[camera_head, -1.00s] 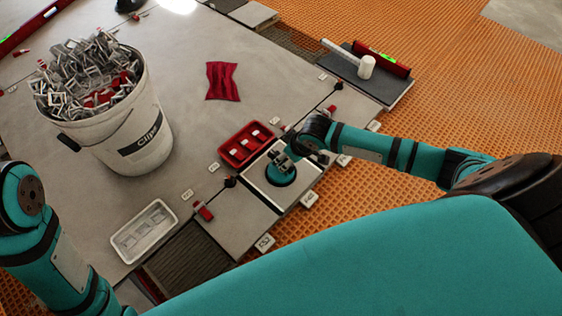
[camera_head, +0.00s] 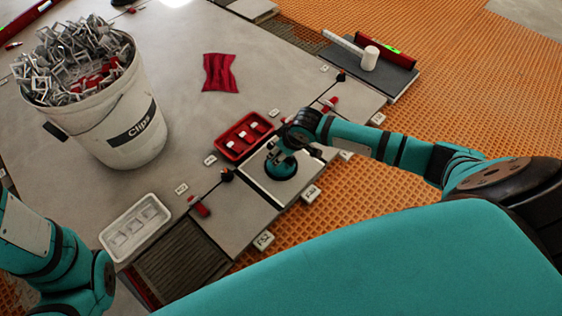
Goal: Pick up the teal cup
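The teal cup (camera_head: 282,169), a round suction cup with a dark rim, sits on a light grey tile (camera_head: 258,187) near the slab edge. My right gripper (camera_head: 279,156) reaches in from the right and is right at the top of the cup. Its dark fingers overlap the cup's handle, and I cannot tell whether they are closed on it. The cup still rests on the tile. My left arm shows at the lower left, but its gripper is out of view.
A red tray (camera_head: 231,152) with white pieces lies close behind the tile. A white bucket of clips (camera_head: 147,147) stands at left, a white tray (camera_head: 112,240) in front of it. A red cloth (camera_head: 218,72) lies behind. A mallet (camera_head: 370,57) is at upper right.

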